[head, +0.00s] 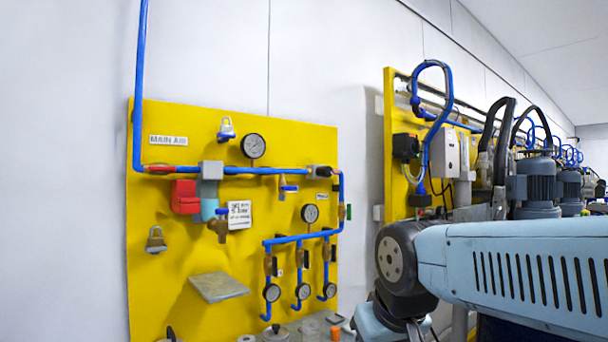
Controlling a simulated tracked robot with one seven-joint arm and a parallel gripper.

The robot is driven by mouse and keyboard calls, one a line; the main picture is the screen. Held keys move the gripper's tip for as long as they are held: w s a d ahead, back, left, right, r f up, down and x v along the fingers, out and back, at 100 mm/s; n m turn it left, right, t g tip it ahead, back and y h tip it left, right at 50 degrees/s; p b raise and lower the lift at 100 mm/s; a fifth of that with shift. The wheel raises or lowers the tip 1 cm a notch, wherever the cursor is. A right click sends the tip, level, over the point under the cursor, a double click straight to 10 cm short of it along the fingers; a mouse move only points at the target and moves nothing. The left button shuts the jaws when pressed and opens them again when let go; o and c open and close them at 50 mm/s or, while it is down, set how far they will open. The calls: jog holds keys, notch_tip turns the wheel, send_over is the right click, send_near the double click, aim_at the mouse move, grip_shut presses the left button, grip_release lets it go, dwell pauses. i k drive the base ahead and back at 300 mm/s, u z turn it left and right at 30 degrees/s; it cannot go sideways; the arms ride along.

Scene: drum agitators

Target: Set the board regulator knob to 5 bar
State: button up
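The yellow board (160,285) hangs on the wall at the left, labelled MAIN AIR. A blue pipe runs across it. A grey block with a blue bowl (209,190) sits in the line, possibly the filter or regulator. A grey and dark knob-like fitting (320,172) is at the pipe's right end; I cannot tell for sure which part is the regulator knob. A round gauge (253,146) is above the pipe, another (310,213) lower right. Their readings are too small to make out. My arm crosses the right foreground; my gripper is not visible.
A red block (185,197), a padlock (156,240) and a small grey shelf (219,287) are on the board. Several small gauges hang at its lower right. A second yellow panel (397,150) and motors (534,186) stand to the right.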

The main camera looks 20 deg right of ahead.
aim_at(326, 172)
jog(key=u, duration=0.15)
jog(key=i, duration=1)
jog(key=z, duration=0.05)
